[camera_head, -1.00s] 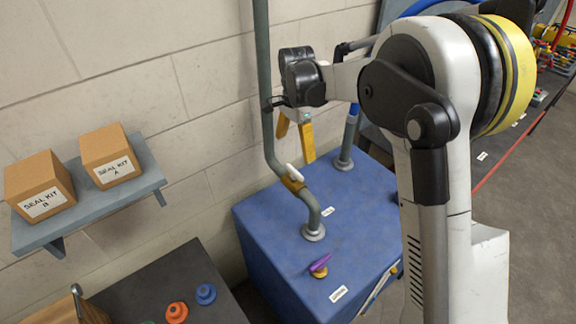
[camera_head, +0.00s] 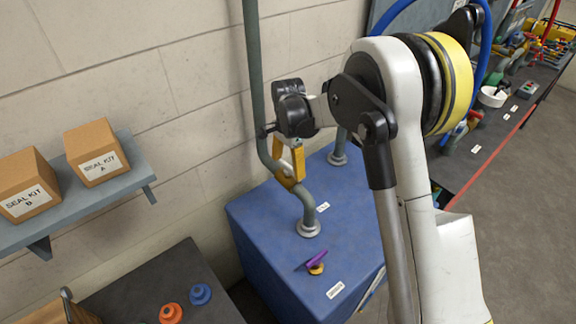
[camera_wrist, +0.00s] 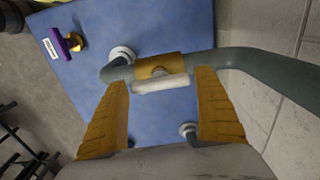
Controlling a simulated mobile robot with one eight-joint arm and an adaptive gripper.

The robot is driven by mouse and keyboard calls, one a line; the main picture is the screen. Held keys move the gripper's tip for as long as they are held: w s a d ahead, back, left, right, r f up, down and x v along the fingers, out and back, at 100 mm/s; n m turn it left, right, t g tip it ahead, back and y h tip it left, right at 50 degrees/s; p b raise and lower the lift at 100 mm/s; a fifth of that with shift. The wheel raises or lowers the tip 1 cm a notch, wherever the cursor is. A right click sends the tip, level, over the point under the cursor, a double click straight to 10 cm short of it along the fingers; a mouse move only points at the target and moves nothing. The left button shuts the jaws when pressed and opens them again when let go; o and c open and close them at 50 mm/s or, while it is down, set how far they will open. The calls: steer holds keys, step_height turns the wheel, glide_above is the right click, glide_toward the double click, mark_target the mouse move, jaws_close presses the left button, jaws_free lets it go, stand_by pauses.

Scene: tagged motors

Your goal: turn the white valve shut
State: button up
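The white valve's handle (camera_wrist: 160,84) shows between my two yellow fingers in the wrist view. It looks roughly parallel to the pipe and sits on a brass body (camera_wrist: 158,65) in the grey-green pipe. My gripper (camera_wrist: 163,79) is open, with one finger off each end of the handle. I see a gap at both ends and no clear contact. In the head view my gripper (camera_head: 291,170) is at the pipe's bend above the blue cabinet, and its fingers hide most of the valve.
A purple-handled valve (camera_head: 314,265) stands on the blue cabinet (camera_head: 270,235). The grey-green pipe (camera_head: 254,80) rises along the wall. A shelf (camera_head: 65,210) with two seal kit boxes is at left.

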steer(key=c, duration=0.6)
steer(key=shift+c, duration=0.2)
steer(key=shift+n, duration=0.3)
steer(key=n+b, duration=0.1)
steer(key=n, duration=0.5)
steer(key=n+b, duration=0.1)
steer(key=n, duration=0.4)
steer(key=shift+w+n, duration=0.1)
steer(key=shift+n, duration=0.3)
steer(key=n, duration=0.5)
steer(key=shift+r, duration=0.1)
steer(key=shift+n, duration=0.4)
steer(key=o, duration=1.2)
steer(key=shift+c, duration=0.2)
